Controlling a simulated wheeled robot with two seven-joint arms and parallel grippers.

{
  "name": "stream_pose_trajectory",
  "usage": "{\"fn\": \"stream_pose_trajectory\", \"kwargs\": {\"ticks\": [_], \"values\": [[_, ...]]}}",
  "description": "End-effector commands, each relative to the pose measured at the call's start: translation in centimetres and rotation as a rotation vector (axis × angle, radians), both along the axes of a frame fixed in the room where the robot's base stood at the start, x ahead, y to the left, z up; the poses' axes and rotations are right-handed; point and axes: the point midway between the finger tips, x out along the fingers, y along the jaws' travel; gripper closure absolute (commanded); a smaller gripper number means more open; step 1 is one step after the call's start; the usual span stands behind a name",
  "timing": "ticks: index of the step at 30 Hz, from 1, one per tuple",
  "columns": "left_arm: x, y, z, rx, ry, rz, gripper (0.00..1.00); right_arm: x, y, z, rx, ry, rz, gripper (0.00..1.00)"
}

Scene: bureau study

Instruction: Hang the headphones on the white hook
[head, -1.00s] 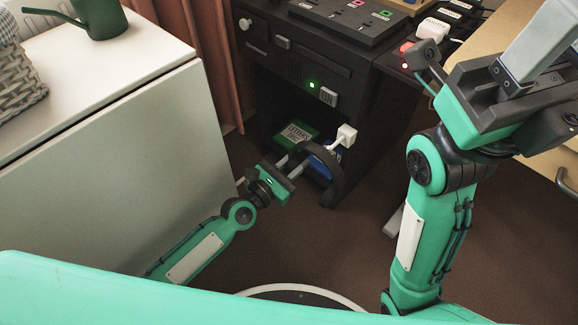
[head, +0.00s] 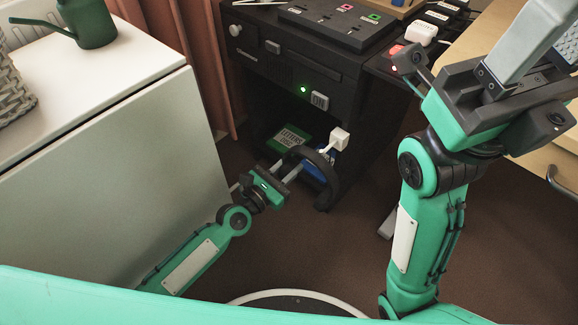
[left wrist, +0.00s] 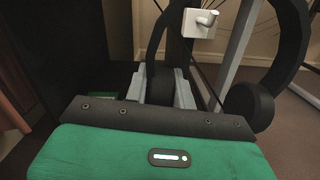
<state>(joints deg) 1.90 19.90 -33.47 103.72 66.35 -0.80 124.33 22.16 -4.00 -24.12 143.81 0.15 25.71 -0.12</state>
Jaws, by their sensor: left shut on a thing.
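The black headphones (head: 331,172) are in my left gripper (head: 296,170), in front of the black desk's open bay. In the left wrist view the gripper's grey fingers (left wrist: 160,88) are shut around one side of the headphones; the other side (left wrist: 291,45) curves round on the right to an ear cup (left wrist: 249,106). The white hook (head: 339,138) is just above and right of the band in the head view. It also shows in the left wrist view (left wrist: 199,23), beyond the fingers. I cannot tell whether band and hook touch. My right gripper (head: 545,45) is at the upper right, its fingertips cut off.
The black desk (head: 290,65) carries a switch panel and has a lit green light. A green box marked "LETTERS" (head: 289,137) lies in its bay. A white cabinet (head: 130,175) stands at left with a green watering can (head: 90,24). Brown floor is clear at right.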

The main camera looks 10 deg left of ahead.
Motion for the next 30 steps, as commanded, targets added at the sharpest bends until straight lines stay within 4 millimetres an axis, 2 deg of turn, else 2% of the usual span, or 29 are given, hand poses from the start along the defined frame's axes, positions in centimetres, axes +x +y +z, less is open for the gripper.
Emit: {"fn": "stream_pose_trajectory", "kwargs": {"ticks": [11,30], "values": [[0.1,0.0,0.1,-0.002,0.0,0.001,1.0,0.0,0.0,0.0,0.0,0.0,0.0,0.57],[1.6,-1.1,0.1,-0.001,-0.001,0.0,1.0,0.0,0.0,0.0,0.004,0.001,0.001,0.57]]}}
